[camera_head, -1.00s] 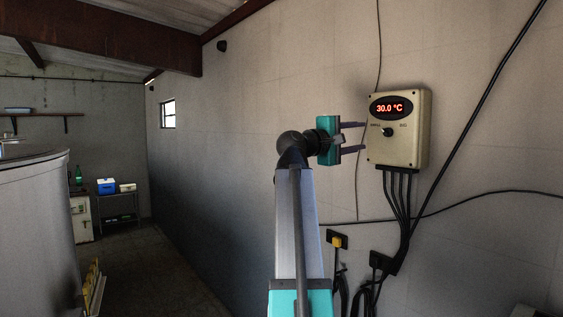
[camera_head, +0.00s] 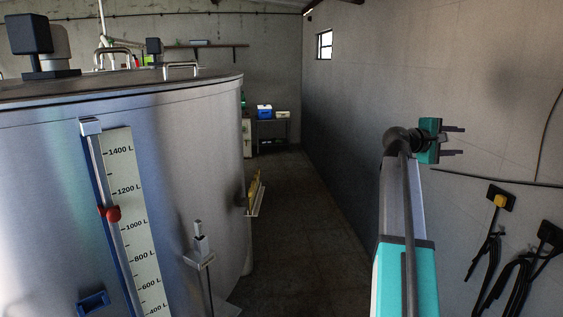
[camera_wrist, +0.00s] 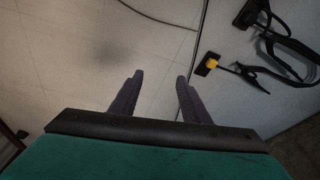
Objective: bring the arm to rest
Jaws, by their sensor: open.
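My gripper (camera_head: 455,141) is at the right in the head view, at the end of my raised arm. Its two dark fingers are apart and point right toward the pale wall (camera_head: 470,80). Nothing is between them. In the wrist view the fingers (camera_wrist: 158,95) are also apart and empty, with the wall beyond them. I cannot tell the exact gap to the wall.
A large steel tank (camera_head: 180,160) with a litre scale (camera_head: 135,210) and red marker (camera_head: 110,214) fills the left. Cables and a yellow-marked socket (camera_head: 499,201) are on the right wall. A clear floor aisle (camera_head: 300,220) runs between tank and wall.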

